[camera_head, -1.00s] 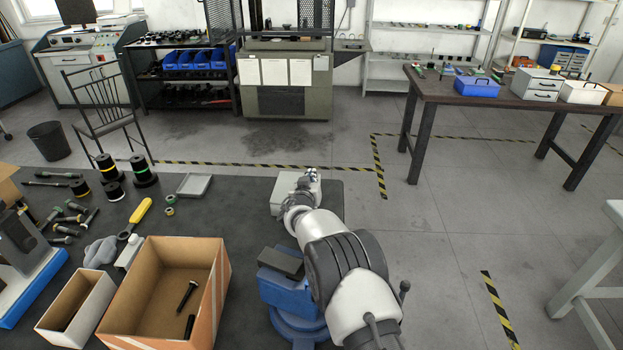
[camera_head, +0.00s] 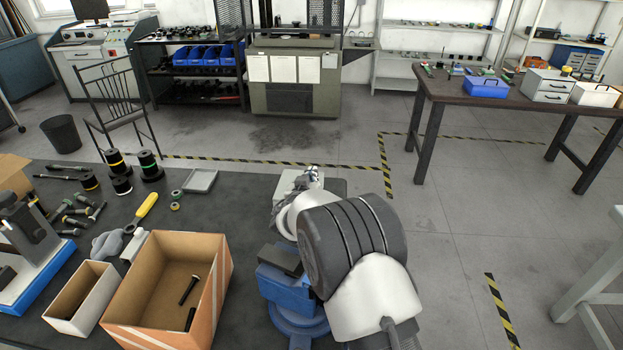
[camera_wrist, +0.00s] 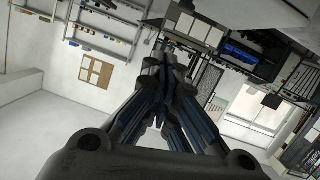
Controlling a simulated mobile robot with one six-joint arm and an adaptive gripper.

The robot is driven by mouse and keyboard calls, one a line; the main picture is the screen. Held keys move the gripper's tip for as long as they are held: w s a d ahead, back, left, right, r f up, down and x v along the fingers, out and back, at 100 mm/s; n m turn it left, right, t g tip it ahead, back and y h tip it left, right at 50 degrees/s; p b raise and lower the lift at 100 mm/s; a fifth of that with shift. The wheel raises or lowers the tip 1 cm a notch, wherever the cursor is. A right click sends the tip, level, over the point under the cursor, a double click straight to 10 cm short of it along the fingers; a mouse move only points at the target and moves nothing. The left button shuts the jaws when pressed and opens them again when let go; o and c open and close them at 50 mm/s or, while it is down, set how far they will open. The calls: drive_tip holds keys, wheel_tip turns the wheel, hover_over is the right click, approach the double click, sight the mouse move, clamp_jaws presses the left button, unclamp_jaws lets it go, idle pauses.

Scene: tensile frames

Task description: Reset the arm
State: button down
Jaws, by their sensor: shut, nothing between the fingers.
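My arm rises at the lower middle of the head view, in front of the dark work table (camera_head: 255,200). Behind the fingers the wrist view shows the room tilted, with wall shelves and a blue bin. No object touches the fingers.
A cardboard box (camera_head: 222,290) with bolts inside, a narrow white box (camera_head: 66,322) and a blue vise (camera_head: 285,285) stand close to my arm. A second table (camera_head: 450,92) stands at the back right, with open floor between.

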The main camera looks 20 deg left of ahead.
drive_tip(key=s+d+r+m+h, duration=0.1)
drive_tip(key=d+r+h, duration=0.1)
drive_tip(key=d+r, duration=0.35)
drive_tip(key=d+r+m+g+h, duration=0.1)
drive_tip(key=d+r+h, duration=0.15)
drive_tip(key=d, duration=0.55)
drive_tip(key=s+d+r+m+h, duration=0.1)
drive_tip(key=d+r, duration=0.3)
drive_tip(key=d, duration=0.3)
drive_tip(key=s+d+r+m+g+h, duration=0.1)
drive_tip(key=s+d+r+g+h, duration=0.2)
drive_tip(key=d, duration=0.5)
drive_tip(key=s+d+r+m+g+h, duration=0.1)
drive_tip(key=s+d+r, duration=0.2)
drive_tip(key=s+d, duration=0.35)
drive_tip(key=s+d+g+y, duration=0.1)
drive_tip(key=s+d+g, duration=0.1)
drive_tip(key=s+d, duration=0.55)
drive_tip(key=s+d+g+y, duration=0.1)
drive_tip(key=s+d+g, duration=0.25)
drive_tip(key=s, duration=0.75)
drive_tip(key=s+a+f+y, duration=0.2)
drive_tip(key=s, duration=0.5)
drive_tip(key=s+a+f+n+y, duration=0.1)
drive_tip(key=s+a+f+y, duration=0.1)
drive_tip(key=s, duration=0.6)
drive_tip(key=shift+f+y, duration=0.15)
drive_tip(key=shift+y, duration=0.3)
